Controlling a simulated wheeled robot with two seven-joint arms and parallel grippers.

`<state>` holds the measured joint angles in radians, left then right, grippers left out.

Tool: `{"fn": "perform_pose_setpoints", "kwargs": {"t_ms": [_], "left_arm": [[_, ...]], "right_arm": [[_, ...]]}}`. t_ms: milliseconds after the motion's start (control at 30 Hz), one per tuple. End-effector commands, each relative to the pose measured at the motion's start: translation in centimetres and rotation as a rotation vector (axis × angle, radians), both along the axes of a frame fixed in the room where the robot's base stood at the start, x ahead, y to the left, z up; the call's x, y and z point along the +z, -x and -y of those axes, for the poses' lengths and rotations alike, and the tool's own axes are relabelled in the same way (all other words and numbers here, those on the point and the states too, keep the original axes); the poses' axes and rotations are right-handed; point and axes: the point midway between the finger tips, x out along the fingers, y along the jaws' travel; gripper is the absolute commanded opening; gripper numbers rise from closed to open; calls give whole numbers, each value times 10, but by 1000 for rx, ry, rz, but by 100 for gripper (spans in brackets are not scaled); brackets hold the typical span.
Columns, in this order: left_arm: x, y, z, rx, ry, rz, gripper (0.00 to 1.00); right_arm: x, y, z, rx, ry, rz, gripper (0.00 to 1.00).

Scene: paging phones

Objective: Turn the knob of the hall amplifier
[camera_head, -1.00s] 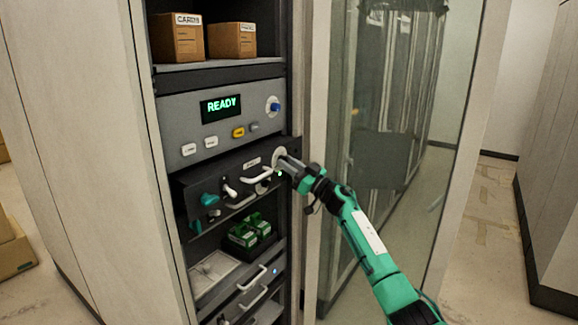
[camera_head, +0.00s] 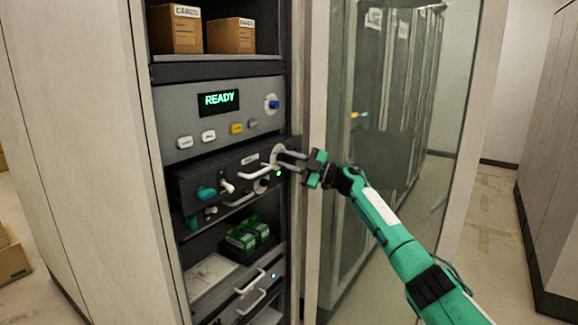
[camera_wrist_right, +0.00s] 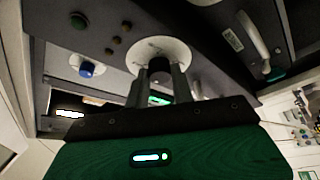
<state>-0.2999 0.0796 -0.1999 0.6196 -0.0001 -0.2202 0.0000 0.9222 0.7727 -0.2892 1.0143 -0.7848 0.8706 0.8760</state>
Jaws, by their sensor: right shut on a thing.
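The hall amplifier is a dark unit (camera_head: 228,172) in the rack, below a grey panel, with a small label too blurred to read. Its knob sits on a pale round dial (camera_head: 277,155) at the right end of its front; the wrist view shows the dark knob (camera_wrist_right: 159,66) in the middle of the white dial (camera_wrist_right: 178,50). My right gripper (camera_head: 284,160) reaches in from the right and is shut on the knob, one finger on each side in the wrist view (camera_wrist_right: 160,85). The fingers hide part of the dial. My left gripper is not in view.
The grey panel (camera_head: 185,115) above has a green READY display (camera_head: 219,102), several buttons and a blue knob (camera_head: 274,104). White handles (camera_head: 257,172) and teal plugs (camera_head: 206,193) stick out of the amplifier front. A glass door (camera_head: 390,130) stands open to the right of the rack.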

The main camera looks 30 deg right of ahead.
Motion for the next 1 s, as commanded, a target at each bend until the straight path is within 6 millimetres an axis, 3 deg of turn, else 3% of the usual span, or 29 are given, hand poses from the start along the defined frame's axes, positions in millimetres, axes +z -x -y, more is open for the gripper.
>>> {"fn": "perform_pose_setpoints", "kwargs": {"t_ms": [1000], "left_arm": [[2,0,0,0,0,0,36]], "right_arm": [[7,-1,1,1,894,368,1]]}}
